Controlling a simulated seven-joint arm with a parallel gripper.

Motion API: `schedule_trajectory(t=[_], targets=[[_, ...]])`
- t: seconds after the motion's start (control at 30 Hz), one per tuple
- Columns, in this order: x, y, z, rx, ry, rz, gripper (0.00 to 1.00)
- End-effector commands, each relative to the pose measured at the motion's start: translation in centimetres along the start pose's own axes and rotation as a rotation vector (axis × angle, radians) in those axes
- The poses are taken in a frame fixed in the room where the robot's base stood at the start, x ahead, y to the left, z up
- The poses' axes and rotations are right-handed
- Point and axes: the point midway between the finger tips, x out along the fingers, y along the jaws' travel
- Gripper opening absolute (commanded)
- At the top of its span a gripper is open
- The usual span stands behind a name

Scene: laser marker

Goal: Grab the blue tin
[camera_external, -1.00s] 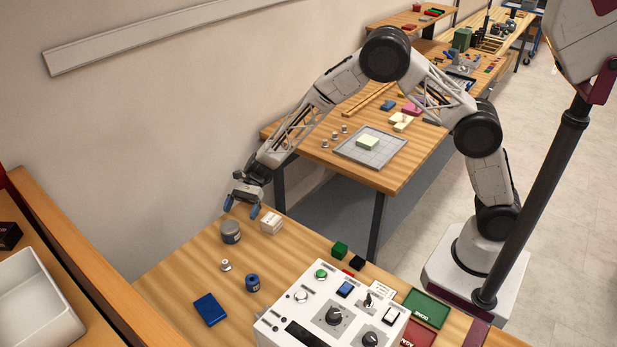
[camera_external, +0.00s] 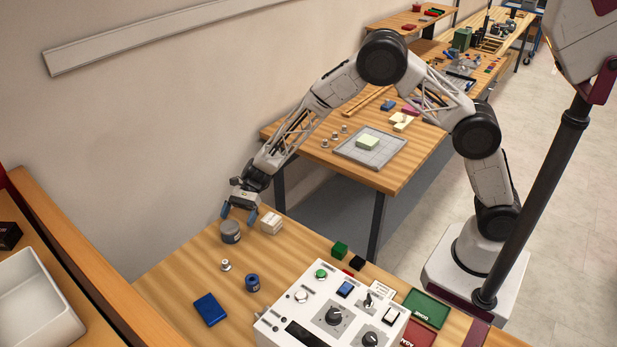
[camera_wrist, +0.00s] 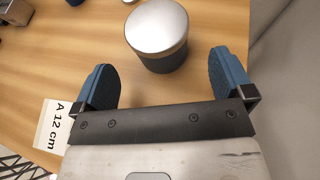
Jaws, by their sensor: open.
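A round tin (camera_external: 230,232) with a silver-grey lid and a dark bluish-grey body stands upright on the wooden table. In the wrist view the tin (camera_wrist: 158,35) is just ahead of the fingertips, roughly centred between them but a little beyond. My gripper (camera_external: 238,215) is open and empty, with blue finger pads, just above and behind the tin. In the wrist view my gripper (camera_wrist: 161,62) has its pads spread on either side, with a gap between them and the tin.
A white block (camera_external: 271,223) sits close right of the tin; its label (camera_wrist: 55,128) reads "A 12 cm". A small blue cylinder (camera_external: 252,283), a small metal part (camera_external: 225,265) and a blue box (camera_external: 210,309) lie nearer. A control box (camera_external: 330,315) stands at front.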

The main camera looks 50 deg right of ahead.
Motion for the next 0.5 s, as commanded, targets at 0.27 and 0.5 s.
schedule_trajectory(t=[0.27, 0.5], targets=[[1.7, 0.0, 0.2, -0.001, -0.001, 0.001, 0.99], [4.4, 0.0, 0.3, 0.000, -0.001, 0.002, 0.99]])
